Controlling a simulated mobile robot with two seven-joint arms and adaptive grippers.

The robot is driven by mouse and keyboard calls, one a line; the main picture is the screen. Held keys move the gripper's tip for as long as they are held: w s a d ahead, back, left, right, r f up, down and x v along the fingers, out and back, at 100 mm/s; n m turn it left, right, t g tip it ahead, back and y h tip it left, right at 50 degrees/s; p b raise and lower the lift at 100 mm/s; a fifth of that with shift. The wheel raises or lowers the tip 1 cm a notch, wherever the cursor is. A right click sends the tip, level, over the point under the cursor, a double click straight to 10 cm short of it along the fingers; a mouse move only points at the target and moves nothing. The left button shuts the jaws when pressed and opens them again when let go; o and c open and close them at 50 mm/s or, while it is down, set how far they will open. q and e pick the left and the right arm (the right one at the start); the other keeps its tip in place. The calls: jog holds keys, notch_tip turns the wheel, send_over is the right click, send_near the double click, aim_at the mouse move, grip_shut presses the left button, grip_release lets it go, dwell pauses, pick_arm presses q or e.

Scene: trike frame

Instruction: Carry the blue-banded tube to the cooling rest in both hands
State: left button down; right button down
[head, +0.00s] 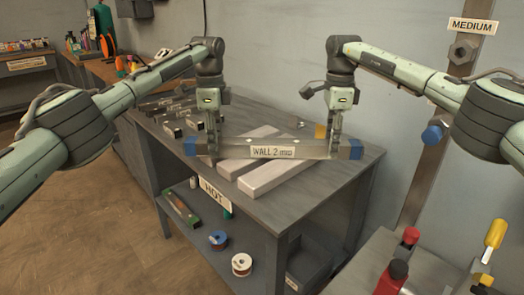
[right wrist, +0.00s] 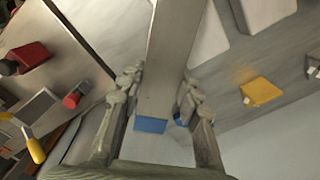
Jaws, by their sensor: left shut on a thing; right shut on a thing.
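The blue-banded tube (head: 308,151) is a long grey square tube with blue ends and a "WALL 2 mm" label. It spans left to right over the bench, nearly level. My left gripper (head: 212,152) is shut on it near its left end. My right gripper (head: 334,148) is shut on it near its right end. In the right wrist view the tube (right wrist: 167,75) runs between the fingers of my right gripper (right wrist: 160,95). Two pale grey bars (head: 268,178) lie slantwise below and behind the tube; whether it touches them, or whether they are the cooling rest, I cannot tell.
The grey bench (head: 300,212) carries a "HOT" sign (head: 213,191) at its front edge. Several short dark tubes (head: 172,128) lie at its back left. A yellow block (head: 320,131) stands behind the tube. Red-topped and yellow-handled tools (head: 494,234) stand at the lower right.

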pick_arm(q)
jog(key=c, duration=1.5)
grip_release()
jog(key=shift+d+f, duration=0.1)
jog(key=shift+d, duration=0.05)
pick_arm(e)
jog(key=c, duration=1.5)
grip_release()
jog(key=shift+a+f, duration=0.15)
jog(key=shift+a, duration=0.05)
pick_arm(q)
jog(key=o, duration=0.4)
jog(key=shift+s, duration=0.1)
pick_arm(e)
jog(key=o, duration=0.4)
jog(key=shift+s, duration=0.1)
pick_arm(q)
jog(key=shift+o, duration=0.2)
pick_arm(e)
jog(key=shift+o, duration=0.2)
jog(key=shift+d, duration=0.1)
pick_arm(q)
notch_tip(320, 180, up, 12)
pick_arm(e)
notch_tip(320, 180, up, 12)
